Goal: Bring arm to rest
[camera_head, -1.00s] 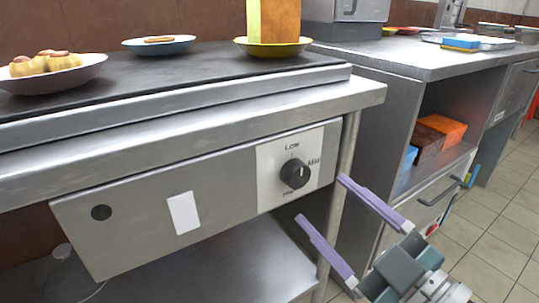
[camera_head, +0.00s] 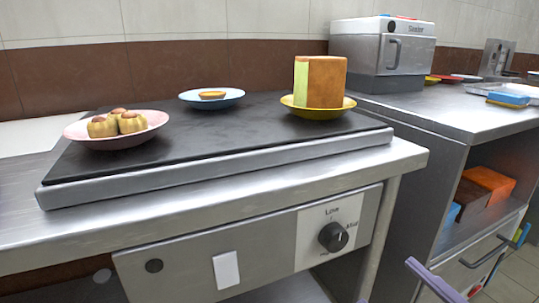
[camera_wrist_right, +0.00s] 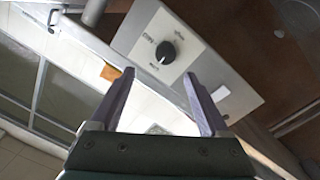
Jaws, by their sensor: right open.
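My right gripper shows only in part at the lower right of the head view, where one purple finger (camera_head: 432,278) enters from the bottom edge. In the right wrist view both fingers of my right gripper (camera_wrist_right: 160,85) are spread apart with nothing between them. Beyond the fingers is the griddle's control panel (camera_wrist_right: 190,55) with its black knob (camera_wrist_right: 166,52). In the head view the knob (camera_head: 333,237) is on the front panel, left of the finger and apart from it. My left gripper is not in view.
The black griddle (camera_head: 200,160) carries a pink plate of buns (camera_head: 116,142), a blue plate (camera_head: 212,104) and a yellow plate (camera_head: 318,113) under a tall orange-brown block (camera_head: 321,80). A steel counter (camera_head: 440,116) with a boxy appliance (camera_head: 380,50) stands right, with shelf boxes (camera_head: 487,183) below.

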